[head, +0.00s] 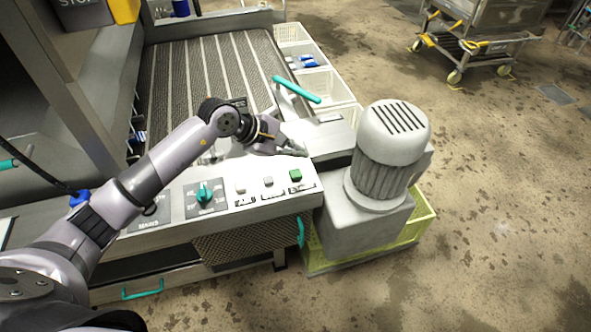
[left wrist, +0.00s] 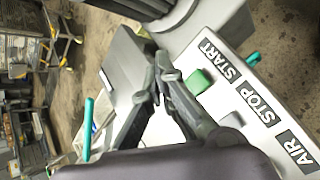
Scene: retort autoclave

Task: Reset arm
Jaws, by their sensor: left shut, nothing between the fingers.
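My left arm reaches in from the left over the white control panel (head: 240,203). My left gripper (head: 300,150) is above the panel's back right part, near the base of the motor housing. In the left wrist view the gripper (left wrist: 163,65) is shut and empty, its fingertips close to the green START button (left wrist: 199,82); I cannot tell whether they touch anything. The START button also shows in the head view (head: 295,175), in front of the gripper. Two pale buttons sit left of it, and a teal MAINS knob (head: 205,192) farther left. My right gripper is not in view.
A grey motor (head: 393,135) stands right of the panel, over a yellow-green crate (head: 425,225). A teal-handled lever (head: 297,89) stands behind the gripper. A ribbed conveyor (head: 205,75) runs back, with white crates (head: 318,85) alongside. Open floor lies at right; a cart (head: 490,25) stands far off.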

